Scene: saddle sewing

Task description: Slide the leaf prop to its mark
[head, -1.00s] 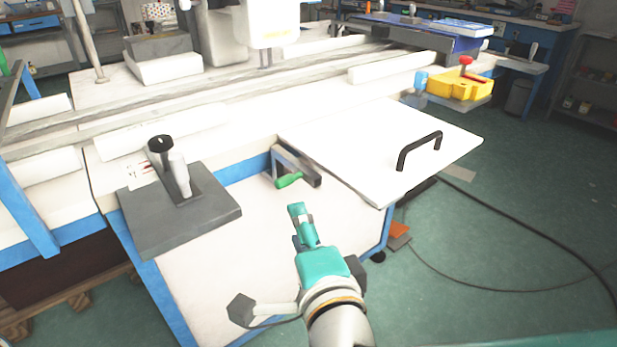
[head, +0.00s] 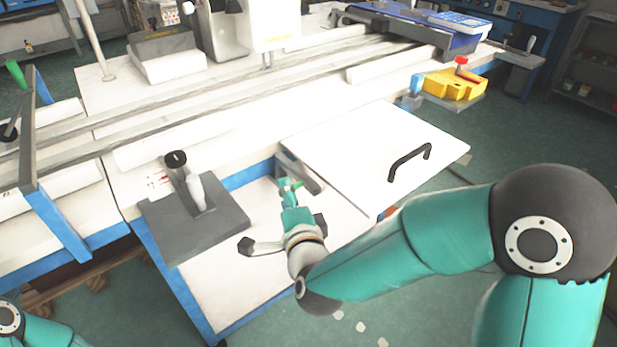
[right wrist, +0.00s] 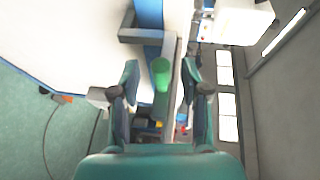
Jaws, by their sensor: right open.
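The leaf prop (head: 307,178) is a grey bar with a green handle, under the edge of the white leaf (head: 375,150). My right gripper (head: 288,187) is at the handle in the head view and partly covers it. In the right wrist view, the green handle (right wrist: 160,72) stands between the two open fingers of my right gripper (right wrist: 160,82), with a gap visible on each side. The fingers are not closed on it. I cannot make out the prop's mark. My left gripper is out of view; only part of that arm shows at bottom left.
The leaf has a black handle (head: 409,162). A grey plate with a black-knobbed lever (head: 187,185) sits to the left of my right gripper. The white surface below the gripper is clear.

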